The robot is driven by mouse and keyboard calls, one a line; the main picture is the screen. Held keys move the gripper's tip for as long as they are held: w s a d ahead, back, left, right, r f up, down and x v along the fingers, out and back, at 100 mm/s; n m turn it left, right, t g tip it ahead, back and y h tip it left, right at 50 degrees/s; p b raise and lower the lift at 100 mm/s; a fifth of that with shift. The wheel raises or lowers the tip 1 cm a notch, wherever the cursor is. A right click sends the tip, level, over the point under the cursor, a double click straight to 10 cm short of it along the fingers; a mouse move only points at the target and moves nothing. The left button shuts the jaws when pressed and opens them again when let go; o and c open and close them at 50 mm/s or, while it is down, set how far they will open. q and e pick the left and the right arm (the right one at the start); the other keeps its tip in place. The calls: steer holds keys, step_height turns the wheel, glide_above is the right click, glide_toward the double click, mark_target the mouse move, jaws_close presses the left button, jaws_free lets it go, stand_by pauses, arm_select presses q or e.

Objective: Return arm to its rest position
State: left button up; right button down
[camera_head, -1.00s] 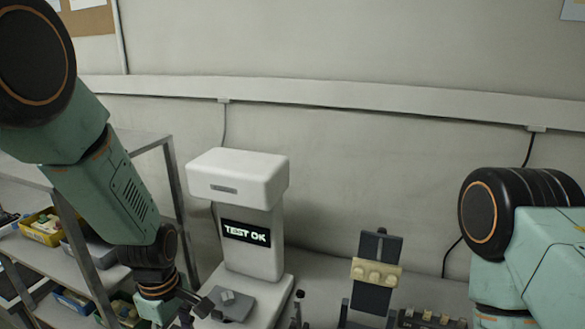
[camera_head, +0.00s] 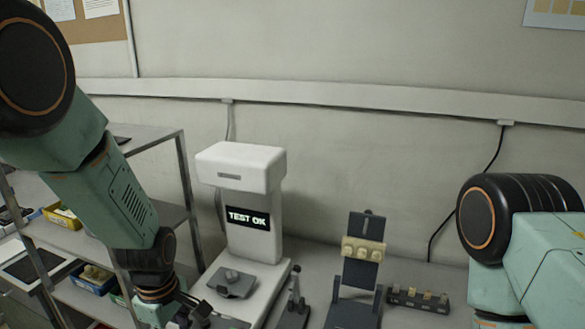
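My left arm comes in from the left and reaches down, with my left gripper (camera_head: 188,316) at the bottom edge, partly cut off, in front of the white test machine. Whether its fingers are open or shut does not show. My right arm shows at the right edge, folded; its gripper is out of view. The white test machine (camera_head: 240,167) stands on the bench with "TEST OK" lit on its dark screen (camera_head: 248,218). A grey plate with a small raised part (camera_head: 233,281) lies on the machine's base, just right of the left gripper.
A shelf rack (camera_head: 183,170) with yellow bins (camera_head: 62,216) and blue bins (camera_head: 92,279) stands at left. A dark stand (camera_head: 354,290) carries a beige block (camera_head: 362,249). A small upright tool (camera_head: 294,300) and a dark strip with several small parts (camera_head: 418,299) stand near it.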

arm_select(q)
steer(key=s+f+m+t+b, duration=0.2)
steer(key=s+f+m+b, duration=0.1)
steer(key=f+m, duration=0.35)
steer(key=s+f+m+t+b, duration=0.1)
steer(key=s+f+m+b, duration=0.2)
steer(key=f+m, duration=0.35)
steer(key=s+f+m+g+b, duration=0.1)
steer(key=s+f+g+b, duration=0.2)
steer(key=s+f+b, duration=0.8)
steer(key=s+f, duration=0.7)
steer(key=s, duration=0.4)
steer(key=shift+a+f, duration=0.3)
steer(key=shift+a, duration=0.1)
arm_select(e)
step_height(320, 180, down, 17)
steer(key=shift+a+f, duration=0.15)
steer(key=shift+f, duration=0.05)
arm_select(q)
steer(key=shift+c, duration=0.3)
